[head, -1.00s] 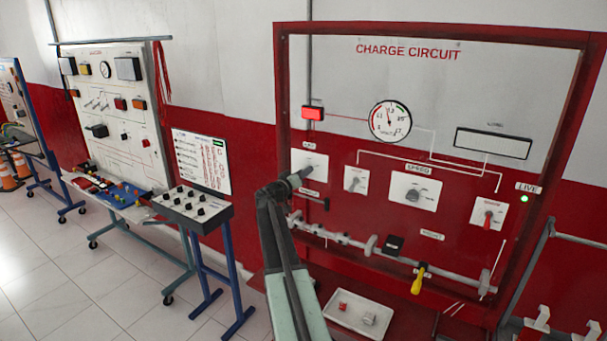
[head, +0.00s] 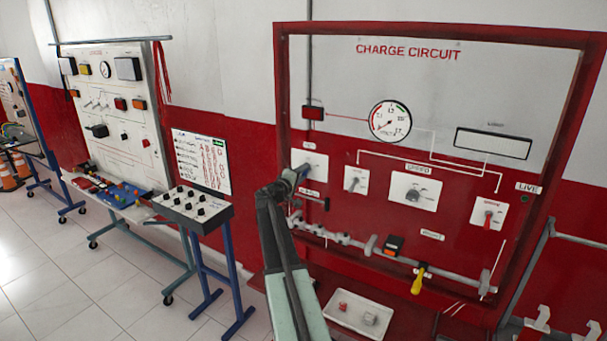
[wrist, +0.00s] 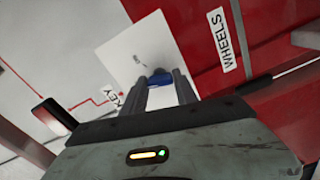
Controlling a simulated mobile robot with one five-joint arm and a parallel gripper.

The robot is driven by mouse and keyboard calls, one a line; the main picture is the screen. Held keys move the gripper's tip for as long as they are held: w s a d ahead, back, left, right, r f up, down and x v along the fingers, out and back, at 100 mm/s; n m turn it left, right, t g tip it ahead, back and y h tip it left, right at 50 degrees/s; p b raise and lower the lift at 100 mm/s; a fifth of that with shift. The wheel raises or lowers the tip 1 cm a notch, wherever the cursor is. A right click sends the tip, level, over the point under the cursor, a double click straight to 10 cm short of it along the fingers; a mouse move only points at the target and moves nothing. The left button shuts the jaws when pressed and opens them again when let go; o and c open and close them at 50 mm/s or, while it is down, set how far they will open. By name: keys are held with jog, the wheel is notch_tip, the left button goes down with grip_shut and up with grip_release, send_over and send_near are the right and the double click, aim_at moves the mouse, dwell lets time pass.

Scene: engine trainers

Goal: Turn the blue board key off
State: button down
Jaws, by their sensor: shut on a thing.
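The blue board key (wrist: 160,79) shows between my two fingers in the wrist view, in front of a white plate (wrist: 130,45) labelled KEY. My gripper (wrist: 162,84) is shut on the key. In the head view my gripper (head: 295,176) reaches the white plate (head: 318,161) at the left of the charge circuit board (head: 440,105) and hides most of the key. The red lamp (head: 313,113) above is dark. The gauge (head: 390,121) needle points to the lower left. The LIVE lamp (head: 524,198) is dark.
Other knob plates (head: 413,190) and a red switch (head: 488,219) sit to the right. A grey rail with a yellow handle (head: 418,281) runs below. A white tray (head: 346,318) is under the board. A small box on the rail (head: 395,245) shows orange.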

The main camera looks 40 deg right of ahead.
jog(key=shift+a+f+n, duration=0.1)
jog(key=shift+n, duration=1.2)
jog(key=c, duration=1)
grip_release()
jog(key=shift+n, duration=0.3)
jog(key=shift+o, duration=0.2)
jog(key=v, duration=0.7)
jog(key=shift+a, duration=0.35)
jog(key=shift+s, duration=0.1)
